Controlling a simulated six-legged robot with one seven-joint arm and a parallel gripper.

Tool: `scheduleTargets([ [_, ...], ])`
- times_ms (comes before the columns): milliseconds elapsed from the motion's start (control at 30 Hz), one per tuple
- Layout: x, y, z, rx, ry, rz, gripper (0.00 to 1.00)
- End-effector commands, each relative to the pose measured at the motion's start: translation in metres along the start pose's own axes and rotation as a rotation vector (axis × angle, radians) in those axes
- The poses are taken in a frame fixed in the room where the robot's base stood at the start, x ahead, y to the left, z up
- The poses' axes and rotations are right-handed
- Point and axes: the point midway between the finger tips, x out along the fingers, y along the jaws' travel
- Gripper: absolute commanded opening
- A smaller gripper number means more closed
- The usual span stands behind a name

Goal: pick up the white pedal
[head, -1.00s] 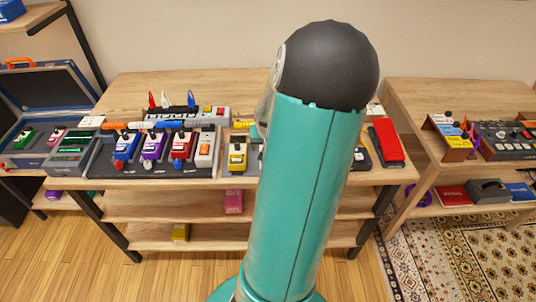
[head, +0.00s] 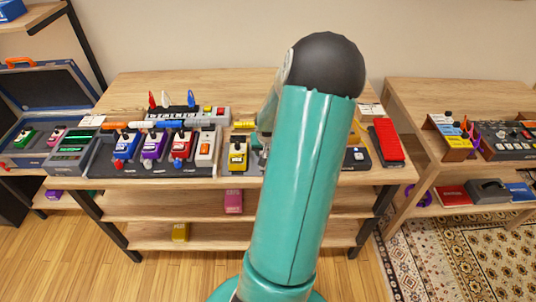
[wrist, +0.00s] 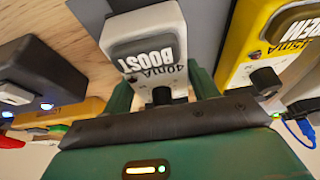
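A white pedal (wrist: 145,35) with BOOST lettering lies straight ahead of my gripper (wrist: 162,84) in the wrist view. The green fingers stand on either side of its knob end, with a finger at its left and one at its right. They look parted, and whether they touch its sides I cannot tell. In the head view my arm hides this pedal and most of the gripper, right of the yellow pedal. Another whitish pedal (head: 205,147) stands on the pedalboard beside the red one.
The yellow pedal (wrist: 250,45) is close on the right in the wrist view. A dark pedal (wrist: 40,72) with blue lights is on the left. In the head view, the wooden table (head: 140,85) also holds a red pedal (head: 387,140) at right.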

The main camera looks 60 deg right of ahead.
Motion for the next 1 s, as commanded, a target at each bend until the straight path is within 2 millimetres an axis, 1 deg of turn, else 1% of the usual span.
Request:
scheduleTargets([
  [33, 0.000, 0.000, 0.000, 0.000, 0.000, 0.000, 0.49],
  [100, 0.000, 0.000, 0.000, 0.000, 0.000, 0.000, 0.35],
  [200, -0.001, 0.000, -0.001, 0.000, 0.001, 0.000, 0.18],
  [467, -0.002, 0.000, -0.001, 0.000, 0.002, 0.000, 0.18],
  [667, -0.013, 0.001, -0.006, 0.002, 0.004, 0.002, 0.18],
  [800, -0.033, 0.000, -0.014, 0.000, 0.005, 0.001, 0.18],
  [867, -0.043, -0.011, -0.016, -0.004, 0.005, 0.001, 0.18],
  [1000, -0.074, -0.036, -0.022, -0.005, 0.008, 0.001, 0.18],
])
